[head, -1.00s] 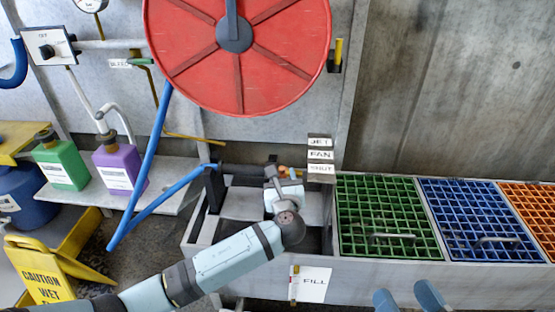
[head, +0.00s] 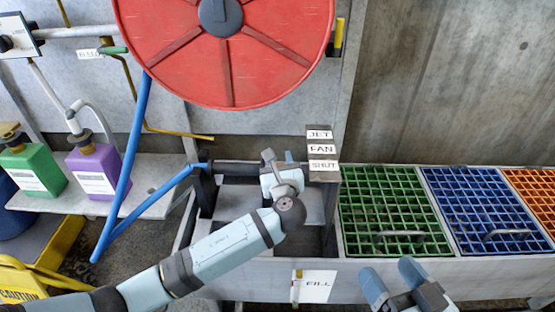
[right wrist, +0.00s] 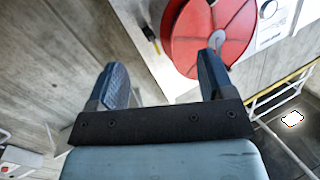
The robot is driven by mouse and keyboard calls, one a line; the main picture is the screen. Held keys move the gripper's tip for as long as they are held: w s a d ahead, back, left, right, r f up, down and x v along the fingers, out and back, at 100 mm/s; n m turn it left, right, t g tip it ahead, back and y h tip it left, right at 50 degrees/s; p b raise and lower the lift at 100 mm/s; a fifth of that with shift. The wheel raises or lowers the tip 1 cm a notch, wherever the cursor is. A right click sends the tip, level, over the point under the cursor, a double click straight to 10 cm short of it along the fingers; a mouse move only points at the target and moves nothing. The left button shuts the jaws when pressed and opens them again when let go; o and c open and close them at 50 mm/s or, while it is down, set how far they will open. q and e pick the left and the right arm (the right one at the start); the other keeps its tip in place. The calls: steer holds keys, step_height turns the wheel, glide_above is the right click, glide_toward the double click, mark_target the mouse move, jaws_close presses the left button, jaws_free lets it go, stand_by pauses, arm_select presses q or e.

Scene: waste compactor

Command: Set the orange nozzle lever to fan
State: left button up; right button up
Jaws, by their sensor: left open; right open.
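The nozzle (head: 232,167) is a dark barrel lying level over the grey trough at the end of a blue hose. My left gripper (head: 278,157) is open at the nozzle's right end, left of the label block. Its orange lever is hidden behind this gripper, so I cannot tell its setting or whether the fingers touch it. The labels beside it read JET (head: 320,134), FAN (head: 321,149) and SHUT (head: 323,165) from top to bottom. My right gripper (head: 390,276) is open and empty in front of the trough; its fingers also show in the right wrist view (right wrist: 162,65).
A red hose reel (head: 225,55) hangs above. Green (head: 395,176), blue (head: 485,180) and orange (head: 533,178) grates lie to the right. Green (head: 35,165) and purple (head: 95,168) jugs stand on the left shelf. A yellow caution sign (head: 20,290) stands lower left.

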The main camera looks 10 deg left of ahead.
arm_select(q)
steer(key=shift+c, duration=0.2)
jaws_close()
steer(key=shift+r, duration=0.1)
